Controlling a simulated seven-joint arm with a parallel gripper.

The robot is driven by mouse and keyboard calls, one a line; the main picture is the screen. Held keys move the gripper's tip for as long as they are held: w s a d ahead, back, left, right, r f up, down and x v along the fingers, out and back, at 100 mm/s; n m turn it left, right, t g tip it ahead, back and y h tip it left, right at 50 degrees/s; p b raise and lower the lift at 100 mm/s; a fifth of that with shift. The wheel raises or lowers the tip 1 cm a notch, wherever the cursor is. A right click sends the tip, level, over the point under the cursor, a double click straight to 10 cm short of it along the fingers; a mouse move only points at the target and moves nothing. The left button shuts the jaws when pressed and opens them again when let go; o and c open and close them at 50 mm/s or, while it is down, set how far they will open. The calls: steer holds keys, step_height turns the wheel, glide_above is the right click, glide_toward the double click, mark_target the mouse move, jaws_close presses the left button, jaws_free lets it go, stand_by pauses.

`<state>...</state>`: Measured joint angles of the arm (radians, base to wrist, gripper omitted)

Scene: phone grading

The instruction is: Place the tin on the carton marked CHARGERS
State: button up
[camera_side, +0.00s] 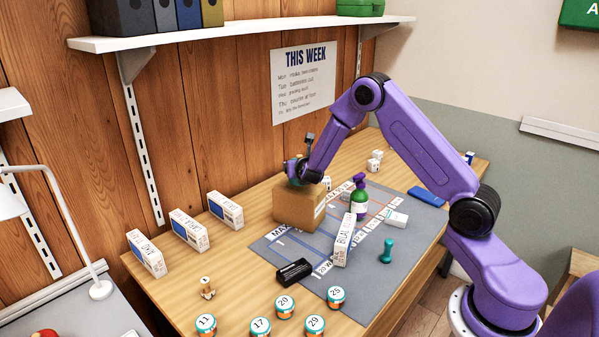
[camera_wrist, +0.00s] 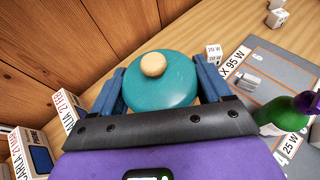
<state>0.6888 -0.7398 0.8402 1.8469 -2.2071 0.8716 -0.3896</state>
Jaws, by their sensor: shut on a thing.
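A round teal tin (camera_wrist: 160,88) with a pale wooden knob on its lid sits between the blue fingers of my gripper (camera_wrist: 162,88) in the wrist view. My gripper is shut on it. In the side view my gripper (camera_side: 296,172) is right at the top of a brown cardboard carton (camera_side: 298,207), and the tin is mostly hidden by my wrist there. I cannot tell whether the tin touches the carton's top. The carton's label on its right face is too small to read. The tin covers most of the carton in the wrist view.
A green and purple bottle (camera_side: 359,201) stands close right of the carton on the grey mat (camera_side: 305,252). A white box (camera_side: 344,240), a black object (camera_side: 294,271) and a teal stamp-like piece (camera_side: 387,250) are nearer. Several white boxes stand left; labelled jars (camera_side: 285,307) stand in front.

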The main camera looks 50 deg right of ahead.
steer(key=shift+f, duration=0.95)
steer(key=shift+f, duration=0.15)
steer(key=o, duration=1.1)
steer(key=shift+c, duration=0.2)
